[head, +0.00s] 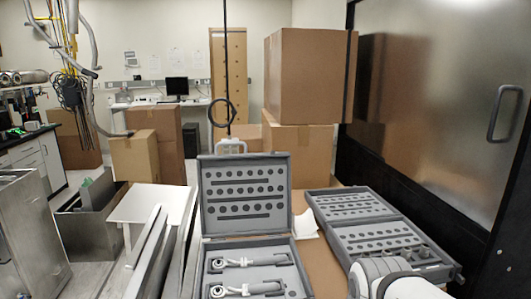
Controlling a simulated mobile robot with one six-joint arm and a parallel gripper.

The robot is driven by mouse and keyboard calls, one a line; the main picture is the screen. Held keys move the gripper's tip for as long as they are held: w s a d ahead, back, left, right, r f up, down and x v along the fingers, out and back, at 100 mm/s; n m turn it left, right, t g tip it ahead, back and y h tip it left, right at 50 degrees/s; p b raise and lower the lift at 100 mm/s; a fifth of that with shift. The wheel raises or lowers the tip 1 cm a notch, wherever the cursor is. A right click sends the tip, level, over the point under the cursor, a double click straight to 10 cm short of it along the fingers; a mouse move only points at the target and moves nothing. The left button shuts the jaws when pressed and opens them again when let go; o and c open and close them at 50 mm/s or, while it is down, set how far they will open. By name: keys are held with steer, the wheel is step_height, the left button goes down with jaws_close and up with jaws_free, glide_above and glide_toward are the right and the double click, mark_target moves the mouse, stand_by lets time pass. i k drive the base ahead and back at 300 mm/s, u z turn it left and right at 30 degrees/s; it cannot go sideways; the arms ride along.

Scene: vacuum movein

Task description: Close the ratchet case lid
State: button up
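The ratchet case (207,262) stands open on the brown surface at the lower middle of the head view. Its grey lid (244,195) is raised about upright at the back, its inner face with rows of round holes turned toward me. Two silver ratchets with grey handles, an upper one (243,262) and a lower one (240,290), lie in the base. The base's front edge is cut off by the picture. White rounded links of my arm show at the lower right, over the near part of the other case. I cannot make out my gripper's fingers.
A second grey case (352,204) lies open and flat at right, with rows of holes and some metal pieces near its front. Stacked cardboard boxes (310,75) stand behind. A dark cabinet with a metal door (440,100) borders the right side. Metal rails (150,250) are at left.

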mark_target(244, 194)
steer(key=z, duration=0.3)
steer(key=k, duration=1.3)
steer(key=u, duration=0.45)
steer(key=i, duration=1)
steer(key=u, duration=0.05)
